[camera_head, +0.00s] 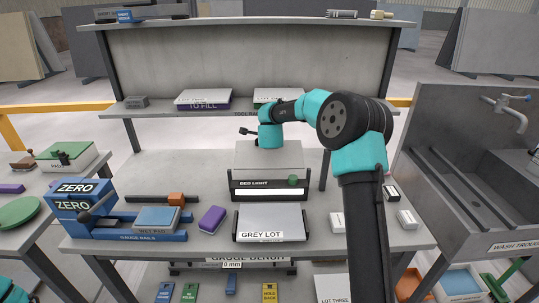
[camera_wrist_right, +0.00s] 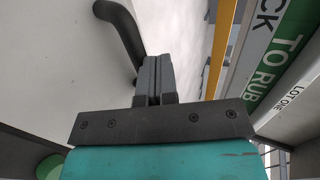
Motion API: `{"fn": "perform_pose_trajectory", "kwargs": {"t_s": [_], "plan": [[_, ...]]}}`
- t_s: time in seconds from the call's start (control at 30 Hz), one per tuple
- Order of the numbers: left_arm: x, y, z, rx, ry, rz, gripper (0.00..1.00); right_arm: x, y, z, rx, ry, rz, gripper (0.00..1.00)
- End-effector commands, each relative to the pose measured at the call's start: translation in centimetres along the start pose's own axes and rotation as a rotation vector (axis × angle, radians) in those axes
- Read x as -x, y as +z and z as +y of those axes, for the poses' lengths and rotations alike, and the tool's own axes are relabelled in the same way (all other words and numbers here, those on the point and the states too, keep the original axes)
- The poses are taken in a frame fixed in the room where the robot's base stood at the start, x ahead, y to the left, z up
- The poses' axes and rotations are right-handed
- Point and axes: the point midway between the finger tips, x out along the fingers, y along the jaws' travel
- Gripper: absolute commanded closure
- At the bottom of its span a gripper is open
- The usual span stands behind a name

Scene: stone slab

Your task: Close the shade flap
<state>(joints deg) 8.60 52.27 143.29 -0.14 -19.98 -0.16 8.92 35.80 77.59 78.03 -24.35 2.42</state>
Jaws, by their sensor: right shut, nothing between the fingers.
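The light box (camera_head: 240,183) stands mid-bench, with a lit strip and a green knob (camera_head: 293,180) on its front. A pale grey panel (camera_head: 268,153) rises above it and looks like the shade flap; I cannot tell its exact angle. My right gripper (camera_head: 243,131) is shut and empty at the panel's upper left. In the right wrist view its fingers (camera_wrist_right: 153,75) are together, close beside a black curved bar (camera_wrist_right: 122,35) on a pale surface; whether they touch is unclear. Only part of my left arm shows at the lower left corner; its gripper is out of view.
A grey lot tray (camera_head: 272,222) sits in front of the box. A purple block (camera_head: 212,220) and blue gauge rails (camera_head: 120,232) are left of it. Small white boxes (camera_head: 408,219) stand right. A shelf (camera_head: 150,112) runs behind; a wash trough (camera_head: 465,190) is at far right.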

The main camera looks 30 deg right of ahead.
Motion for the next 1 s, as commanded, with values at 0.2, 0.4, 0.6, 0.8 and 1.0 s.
{"fn": "perform_pose_trajectory", "kwargs": {"t_s": [0.2,0.4,0.6,0.8,1.0], "plan": [[0.0,0.0,0.0,0.000,0.000,0.000,0.11,-1.4,0.0,0.5,0.001,0.000,0.001,1.00],[0.0,0.0,0.0,0.000,0.000,0.000,0.11,-1.8,0.0,0.7,0.001,0.000,0.000,1.00],[0.0,0.0,0.0,0.000,0.000,0.000,0.11,-1.8,0.0,0.7,0.001,0.000,0.000,1.00],[0.0,0.0,0.0,0.000,0.000,0.000,0.11,-1.8,0.0,0.7,0.001,0.000,0.000,1.00],[0.0,0.0,0.0,0.000,0.000,0.000,0.11,-1.2,-0.3,0.2,-0.002,-0.001,0.003,1.00]]}}
